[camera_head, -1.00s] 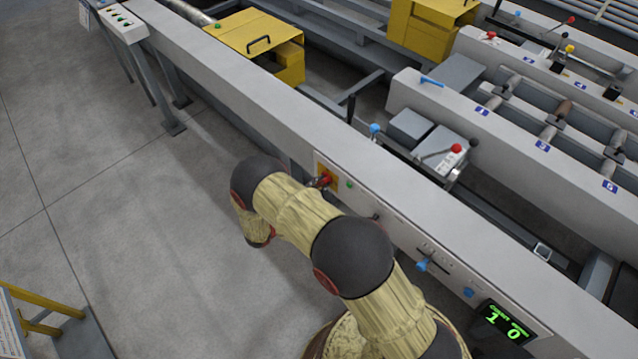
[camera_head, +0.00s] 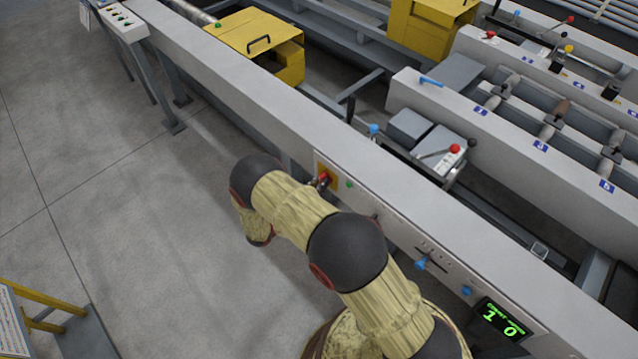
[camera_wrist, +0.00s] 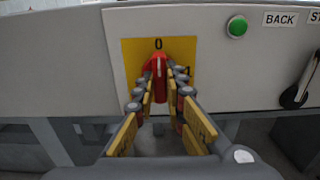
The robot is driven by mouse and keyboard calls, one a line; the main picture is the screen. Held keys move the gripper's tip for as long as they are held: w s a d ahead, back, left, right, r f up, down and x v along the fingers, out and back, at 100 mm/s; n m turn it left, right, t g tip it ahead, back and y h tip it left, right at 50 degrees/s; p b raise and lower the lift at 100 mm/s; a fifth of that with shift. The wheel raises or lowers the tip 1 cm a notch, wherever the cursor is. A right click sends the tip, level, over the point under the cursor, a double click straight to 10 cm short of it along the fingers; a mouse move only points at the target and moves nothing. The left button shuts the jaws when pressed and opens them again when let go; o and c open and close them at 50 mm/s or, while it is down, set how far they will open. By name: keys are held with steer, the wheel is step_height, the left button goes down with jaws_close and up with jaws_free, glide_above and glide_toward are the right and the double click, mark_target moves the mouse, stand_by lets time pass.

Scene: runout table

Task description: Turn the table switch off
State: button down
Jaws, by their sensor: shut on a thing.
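The table switch is a red rotary handle (camera_wrist: 158,70) on a yellow plate (camera_wrist: 130,52), set in the pale front panel of the runout table. A "0" mark is above the handle, and the handle's pale line points up towards it. My gripper (camera_wrist: 160,88) is in front of the switch in the wrist view, its two fingers closed on the sides of the red handle. In the head view the red handle (camera_head: 323,178) shows just past my arm, which hides most of my gripper.
A green button (camera_wrist: 237,27) is right of the switch, with a "BACK" label and a black lever (camera_wrist: 293,97) further right. Blue knobs (camera_head: 421,264) and a green display (camera_head: 502,322) are further along the panel. Open floor lies left of my arm.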

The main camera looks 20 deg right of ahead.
stand_by(0.4)
steer(key=c, duration=1.8)
jaws_free()
steer(key=shift+c, duration=0.2)
steer(key=v, duration=1.2)
